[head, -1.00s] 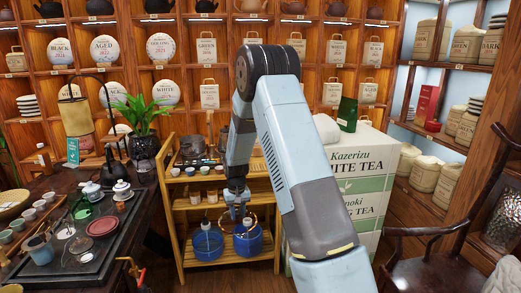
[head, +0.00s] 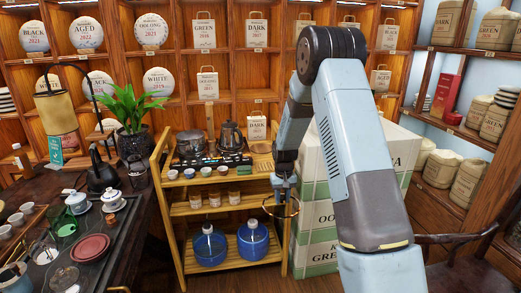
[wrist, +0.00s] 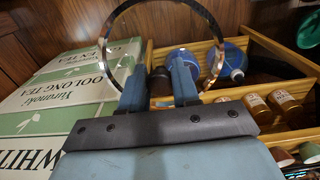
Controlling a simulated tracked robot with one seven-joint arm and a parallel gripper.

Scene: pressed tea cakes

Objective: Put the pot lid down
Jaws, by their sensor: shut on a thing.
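The pot lid shows in the wrist view as a clear disc with a shiny metal rim (wrist: 219,62), seen through like a ring. My gripper (wrist: 158,82) is shut on its near edge. In the head view, my gripper (head: 281,188) points down with the lid (head: 298,207) below it, at the right end of the wooden shelf rack. The lid is in the air, apart from any surface that I can make out. A dark metal pot (head: 191,146) stands on the rack's top; its opening is hard to make out.
The rack (head: 230,210) holds a kettle (head: 230,136), cups, jars and two blue water bottles (head: 252,240). Stacked tea boxes (head: 318,222) stand right of it. A dark tea table (head: 128,240) is at left. Some wooden floor is bare before the rack.

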